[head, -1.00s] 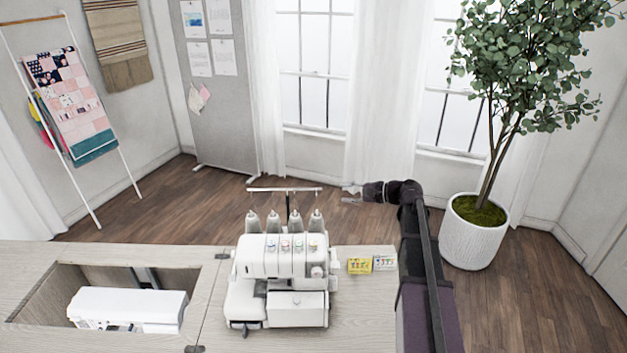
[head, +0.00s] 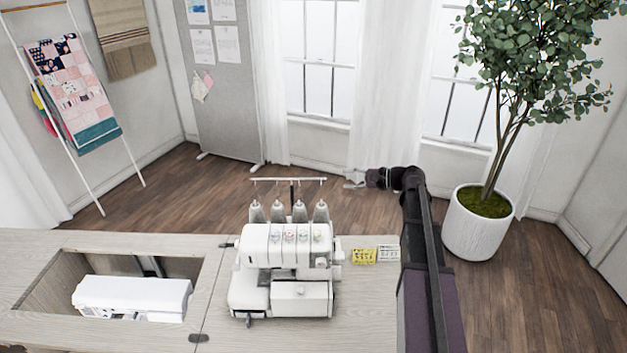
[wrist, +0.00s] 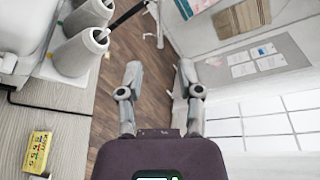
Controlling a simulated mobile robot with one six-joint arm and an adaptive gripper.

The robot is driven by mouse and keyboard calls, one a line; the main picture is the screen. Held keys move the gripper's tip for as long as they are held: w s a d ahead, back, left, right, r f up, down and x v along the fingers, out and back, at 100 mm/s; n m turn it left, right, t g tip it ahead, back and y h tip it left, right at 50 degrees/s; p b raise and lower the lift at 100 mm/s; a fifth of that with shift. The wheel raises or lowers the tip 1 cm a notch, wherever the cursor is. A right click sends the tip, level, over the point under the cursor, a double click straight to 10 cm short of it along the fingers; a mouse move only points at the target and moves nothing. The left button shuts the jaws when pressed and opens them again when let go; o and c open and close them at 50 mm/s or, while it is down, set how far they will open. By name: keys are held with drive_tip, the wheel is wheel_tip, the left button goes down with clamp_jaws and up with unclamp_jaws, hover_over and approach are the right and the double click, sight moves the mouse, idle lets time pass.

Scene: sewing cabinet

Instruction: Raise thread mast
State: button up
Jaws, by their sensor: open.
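The white overlock machine (head: 288,265) stands on the cabinet top. Its thread mast, a dark post with a thin white crossbar (head: 262,180), rises behind several thread cones (head: 278,212). The crossbar is a little above the cone tips. My gripper (head: 352,180) is to the right of the crossbar, at about its height in the picture, apart from it. In the wrist view my gripper (wrist: 160,75) is open, with nothing between its fingers. The post's base is hidden.
A yellow packet (head: 363,256) and a paler packet (head: 388,253) lie right of the machine. A white sewing machine (head: 132,297) sits in the cabinet well at left. A potted plant (head: 478,235) stands at right. Open floor lies behind the cabinet.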

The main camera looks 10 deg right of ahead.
sight(316, 178)
drive_tip(key=b+x, duration=0.2)
drive_tip(key=x, duration=1)
clamp_jaws()
drive_tip(key=shift+a, duration=0.15)
